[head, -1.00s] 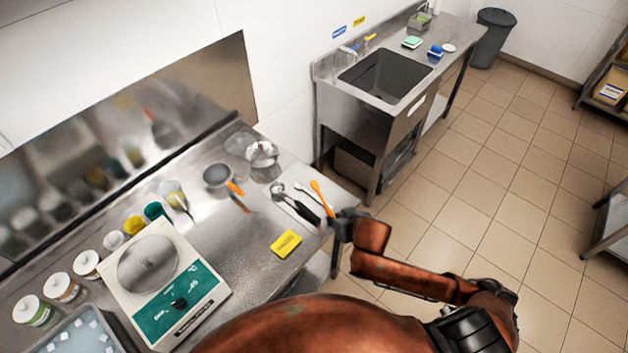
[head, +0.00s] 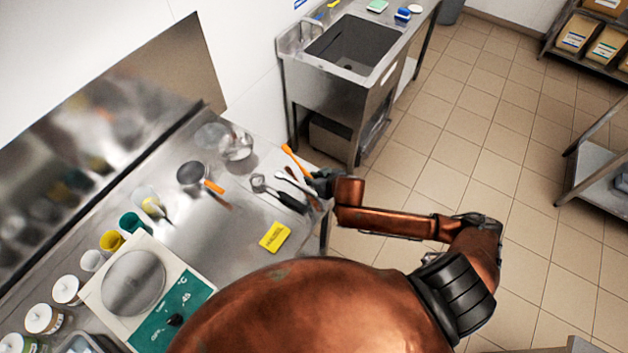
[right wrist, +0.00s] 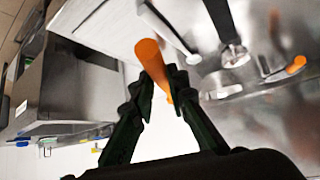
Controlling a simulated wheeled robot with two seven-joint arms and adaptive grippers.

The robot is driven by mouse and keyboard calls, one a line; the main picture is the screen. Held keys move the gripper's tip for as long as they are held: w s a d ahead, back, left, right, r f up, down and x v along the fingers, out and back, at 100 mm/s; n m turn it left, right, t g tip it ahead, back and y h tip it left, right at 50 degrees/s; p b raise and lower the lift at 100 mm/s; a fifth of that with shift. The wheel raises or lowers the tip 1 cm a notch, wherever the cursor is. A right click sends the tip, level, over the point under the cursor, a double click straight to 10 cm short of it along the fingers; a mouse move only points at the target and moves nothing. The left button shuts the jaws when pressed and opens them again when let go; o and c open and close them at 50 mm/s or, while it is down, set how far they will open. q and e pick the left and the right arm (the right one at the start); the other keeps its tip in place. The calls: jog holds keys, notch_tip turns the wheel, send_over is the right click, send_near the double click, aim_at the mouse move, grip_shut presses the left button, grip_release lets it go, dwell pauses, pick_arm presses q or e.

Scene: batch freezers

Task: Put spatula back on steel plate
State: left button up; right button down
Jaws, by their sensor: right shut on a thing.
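The orange spatula (head: 296,160) is in my right gripper (head: 322,183) at the right edge of the steel counter in the head view. The jaws are shut on it, and its orange end points up and left. In the right wrist view the orange spatula (right wrist: 151,58) sits between the two dark fingertips of the right gripper (right wrist: 155,92). The pale steel plate (head: 270,171) lies beside and below it, bearing a scoop (head: 262,184) and a spoon (head: 289,178). I cannot tell whether the spatula touches the plate. My left gripper is not in view.
A yellow pad (head: 274,237) lies near the counter's front edge. A sink (head: 352,45) stands beyond the counter.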

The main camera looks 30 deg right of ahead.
jog(key=shift+w+d+f, duration=0.4)
jog(key=shift+f, duration=0.25)
jog(key=shift+w+d+f, duration=0.35)
jog(key=shift+w+f, duration=0.05)
jog(key=shift+f, duration=0.2)
jog(key=shift+w+d+f, duration=0.2)
jog(key=shift+f, duration=0.05)
notch_tip(320, 180, down, 2)
jog(key=shift+f, duration=0.55)
jog(key=c, duration=2.3)
grip_release()
jog(key=shift+f, duration=0.2)
jog(key=shift+c, duration=0.2)
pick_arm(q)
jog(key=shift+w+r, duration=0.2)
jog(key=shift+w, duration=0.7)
pick_arm(e)
jog(key=shift+o, duration=0.9)
